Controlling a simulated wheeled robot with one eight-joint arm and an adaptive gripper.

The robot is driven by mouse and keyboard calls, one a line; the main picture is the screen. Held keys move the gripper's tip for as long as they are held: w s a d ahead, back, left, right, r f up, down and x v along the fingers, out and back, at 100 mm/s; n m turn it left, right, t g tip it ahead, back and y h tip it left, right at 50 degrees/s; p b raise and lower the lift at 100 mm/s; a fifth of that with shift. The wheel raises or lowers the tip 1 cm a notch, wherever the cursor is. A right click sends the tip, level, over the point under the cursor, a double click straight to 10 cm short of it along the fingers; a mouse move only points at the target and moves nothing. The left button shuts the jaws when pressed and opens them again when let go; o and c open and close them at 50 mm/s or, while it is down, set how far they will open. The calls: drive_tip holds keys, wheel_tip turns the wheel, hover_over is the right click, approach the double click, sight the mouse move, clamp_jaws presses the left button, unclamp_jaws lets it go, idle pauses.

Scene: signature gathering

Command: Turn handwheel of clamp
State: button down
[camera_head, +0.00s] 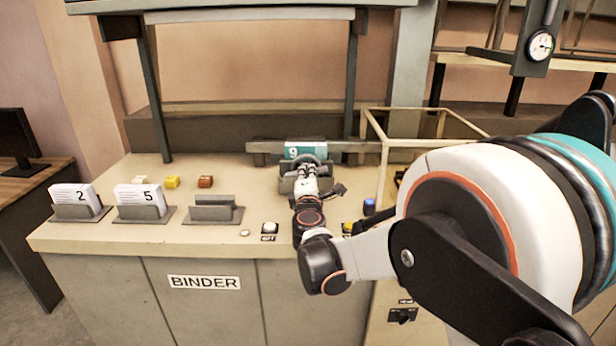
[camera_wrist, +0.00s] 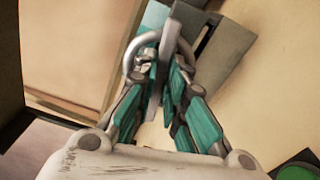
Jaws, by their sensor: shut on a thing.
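The clamp (camera_head: 287,184) stands at the back of the binder bench, with a teal and white piece marked 9 (camera_head: 306,149) above it. Its grey handwheel (camera_head: 322,160) is mostly hidden behind my gripper in the head view. In the wrist view the handwheel's ring (camera_wrist: 134,51) shows at the fingertips, with a grey clamp body (camera_wrist: 220,60) behind it. The gripper also shows in the head view (camera_head: 309,172), reaching over the bench from the front.
Card holders marked 2 (camera_head: 75,210) and 5 (camera_head: 145,212) and an empty holder (camera_head: 212,215) stand at left. A wooden frame (camera_head: 383,160) rises right of the clamp. Buttons sit along the front edge.

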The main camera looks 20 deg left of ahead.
drive_tip(key=n, duration=0.5)
drive_tip(key=shift+n, duration=0.3)
idle(0.4)
drive_tip(key=c, duration=1.6)
unclamp_jaws()
drive_tip(key=shift+a, duration=0.1)
drive_tip(key=shift+c, duration=0.2)
drive_tip(key=shift+s, duration=0.1)
drive_tip(key=v, duration=1.2)
